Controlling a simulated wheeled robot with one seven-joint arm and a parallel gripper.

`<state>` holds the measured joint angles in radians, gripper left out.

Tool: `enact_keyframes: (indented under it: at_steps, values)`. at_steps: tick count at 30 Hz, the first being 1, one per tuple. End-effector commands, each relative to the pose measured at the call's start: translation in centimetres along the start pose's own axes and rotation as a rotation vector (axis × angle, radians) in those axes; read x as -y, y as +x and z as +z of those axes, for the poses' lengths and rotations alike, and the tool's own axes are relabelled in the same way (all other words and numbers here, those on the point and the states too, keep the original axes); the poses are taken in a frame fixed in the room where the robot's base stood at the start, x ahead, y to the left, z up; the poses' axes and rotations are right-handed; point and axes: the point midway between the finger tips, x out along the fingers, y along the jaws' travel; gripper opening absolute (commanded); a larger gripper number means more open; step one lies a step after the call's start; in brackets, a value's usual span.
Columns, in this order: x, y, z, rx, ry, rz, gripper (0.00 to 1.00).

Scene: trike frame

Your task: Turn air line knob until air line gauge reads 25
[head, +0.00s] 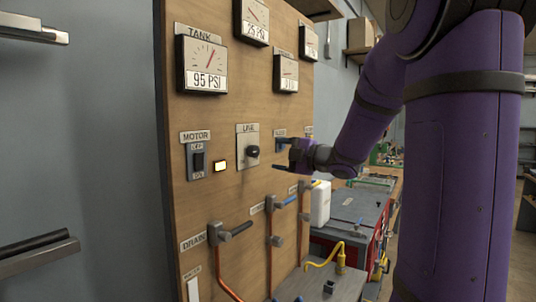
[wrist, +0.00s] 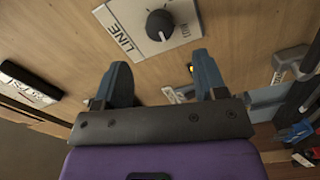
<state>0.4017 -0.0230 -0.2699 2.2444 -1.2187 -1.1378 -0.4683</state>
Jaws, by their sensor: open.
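The air line knob (head: 253,151) is black and round, on a grey plate marked LINE on the wooden panel. In the wrist view the knob (wrist: 159,24) lies beyond the fingertips, with nothing touching it. My gripper (head: 277,154) is open and empty, just right of the knob in the head view. Its two blue-grey fingers (wrist: 160,62) stand apart in the wrist view. A gauge (head: 255,20) at the top appears to read 25 PSI; its label is cut off, so I cannot confirm it is the air line gauge.
The tank gauge (head: 202,67) reads 95 PSI. A motor switch (head: 198,160) and a lit lamp (head: 220,165) sit left of the knob. A drain valve (head: 228,232) with a lever juts out below. A white bottle (head: 320,204) stands right of the panel.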

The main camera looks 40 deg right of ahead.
Motion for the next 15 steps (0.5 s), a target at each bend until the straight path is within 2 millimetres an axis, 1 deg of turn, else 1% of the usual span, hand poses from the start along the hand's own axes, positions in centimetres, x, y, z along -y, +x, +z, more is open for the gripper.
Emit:
enact_keyframes:
  at_steps: [1,3,6,15]
  values:
    - [0.0,-0.7,0.1,0.002,0.000,0.000,0.65]
    - [0.0,-1.3,0.1,0.003,0.001,0.000,0.65]
    - [0.0,-1.8,0.0,0.001,0.000,0.000,0.65]
    - [0.0,-2.0,0.0,0.000,0.000,-0.001,0.65]
